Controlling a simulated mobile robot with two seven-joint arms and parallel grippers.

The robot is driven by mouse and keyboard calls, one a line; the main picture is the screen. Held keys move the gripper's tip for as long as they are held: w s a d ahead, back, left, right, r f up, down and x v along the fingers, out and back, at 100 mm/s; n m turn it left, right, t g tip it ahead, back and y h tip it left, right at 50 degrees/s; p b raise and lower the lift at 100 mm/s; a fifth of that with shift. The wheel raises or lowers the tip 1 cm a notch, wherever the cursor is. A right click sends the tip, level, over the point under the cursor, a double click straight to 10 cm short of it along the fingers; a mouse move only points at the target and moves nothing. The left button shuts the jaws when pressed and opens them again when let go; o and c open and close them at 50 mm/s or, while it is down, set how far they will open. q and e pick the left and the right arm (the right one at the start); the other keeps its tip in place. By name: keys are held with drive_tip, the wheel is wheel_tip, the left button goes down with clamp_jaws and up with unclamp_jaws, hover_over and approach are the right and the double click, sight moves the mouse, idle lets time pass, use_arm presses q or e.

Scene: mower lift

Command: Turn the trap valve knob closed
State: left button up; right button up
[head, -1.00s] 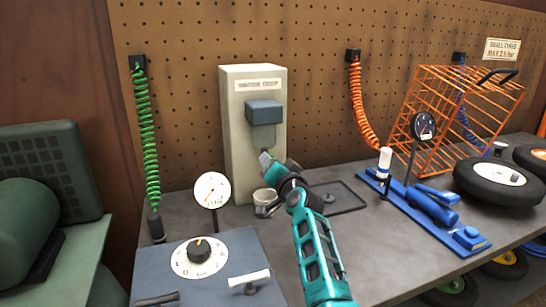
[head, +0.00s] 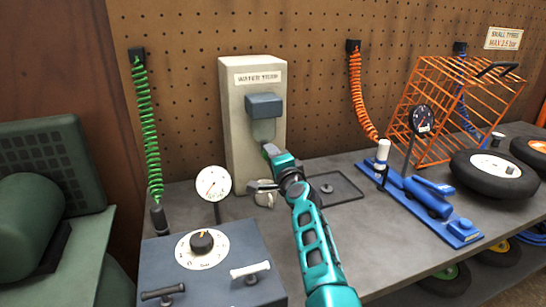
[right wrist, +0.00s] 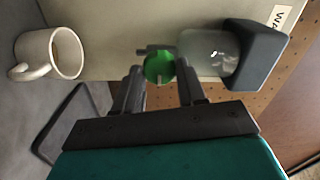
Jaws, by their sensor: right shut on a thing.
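The water trap has a blue-grey cap (head: 264,106) and a clear bowl (head: 264,130) on the front of a beige post (head: 238,130) labelled "WATER TRAP". In the right wrist view the cap (right wrist: 252,55) and bowl (right wrist: 205,48) lie sideways. The green round trap valve knob (right wrist: 159,67) sits beside the bowl's end, with a pale mark on its face. My right gripper (right wrist: 160,76) is shut on the knob, one finger on each side. In the head view my right gripper (head: 269,150) is just below the bowl and hides the knob. My left gripper is not seen.
A white mug (right wrist: 48,53) stands on the bench close below my right gripper. A grey box with a dial (head: 201,243) and levers stands at the front left. A blue pump (head: 428,197) is at the right.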

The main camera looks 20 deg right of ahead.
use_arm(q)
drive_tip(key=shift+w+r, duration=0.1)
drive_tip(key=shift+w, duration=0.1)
use_arm(e)
drive_tip(key=shift+r, duration=0.2)
drive_tip(key=o, duration=1)
drive_tip(key=shift+f, duration=0.15)
drive_tip(key=shift+o, duration=0.2)
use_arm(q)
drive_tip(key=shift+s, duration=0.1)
